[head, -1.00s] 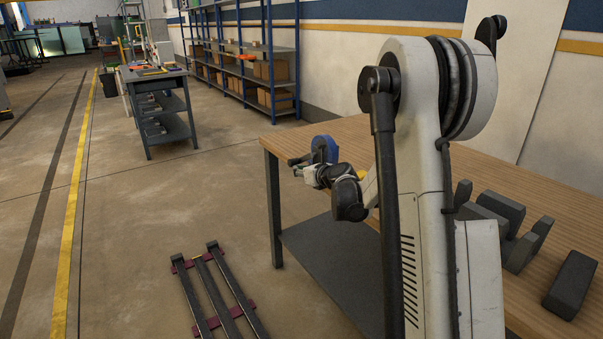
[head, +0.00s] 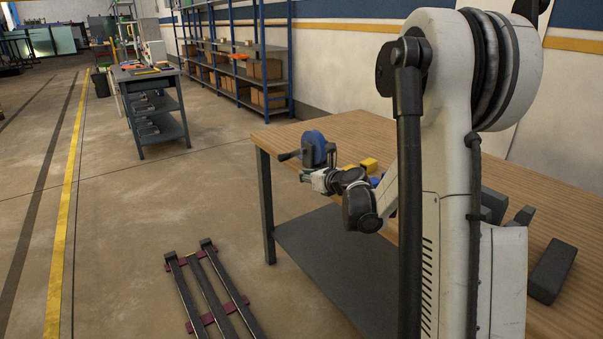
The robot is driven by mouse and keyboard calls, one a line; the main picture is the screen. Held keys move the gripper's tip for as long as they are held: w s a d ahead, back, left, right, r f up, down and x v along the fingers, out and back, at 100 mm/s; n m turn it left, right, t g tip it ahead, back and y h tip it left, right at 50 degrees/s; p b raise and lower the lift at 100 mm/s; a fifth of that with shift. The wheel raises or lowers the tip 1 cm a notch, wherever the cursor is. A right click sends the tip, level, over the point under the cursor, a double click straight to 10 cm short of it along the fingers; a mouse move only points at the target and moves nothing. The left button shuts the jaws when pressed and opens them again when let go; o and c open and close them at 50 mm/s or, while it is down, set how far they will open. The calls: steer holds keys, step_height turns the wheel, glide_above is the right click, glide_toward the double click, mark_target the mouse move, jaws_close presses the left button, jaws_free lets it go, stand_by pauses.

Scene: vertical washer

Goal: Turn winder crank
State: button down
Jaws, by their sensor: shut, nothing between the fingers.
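The winder (head: 314,146) stands near the far left corner of the wooden workbench. It has a blue disc, and a dark crank handle (head: 289,156) sticks out to the left of it. My gripper (head: 304,176) is just below the crank handle and in front of the blue disc, pointing left. It is small in the view. It is shut and looks empty. I cannot tell whether it touches the winder. The gripper and wrist hide the lower part of the winder.
The wooden workbench (head: 365,135) has a yellow block (head: 369,164) right of the winder and several dark blocks (head: 551,275) at the near right. Dark rails (head: 213,290) lie on the floor at left. Open floor lies beyond the bench's left end.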

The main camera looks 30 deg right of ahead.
mark_target(296, 151)
steer(key=w+r+n+p, duration=0.1)
steer(key=r+n+p, duration=0.1)
steer(key=n, duration=0.5)
steer(key=w+r+n+g+p, duration=0.1)
steer(key=w+r+n+p, duration=0.1)
steer(key=n, duration=0.5)
steer(key=w+r+n+p, duration=0.1)
steer(key=r+n+p, duration=0.1)
steer(key=n, duration=0.5)
steer(key=shift+w+a+r, duration=0.25)
steer(key=shift+w+a, duration=0.1)
steer(key=shift+w, duration=0.05)
steer(key=w+r+n+g+p, duration=0.1)
steer(key=w+r+n+p, duration=0.3)
steer(key=n, duration=1.1)
steer(key=w+f, duration=0.1)
steer(key=f, duration=0.1)
steer(key=w+f+b, duration=0.1)
steer(key=w+f, duration=0.1)
steer(key=w+a+f+b, duration=0.1)
steer(key=w+f, duration=0.1)
steer(key=f, duration=0.1)
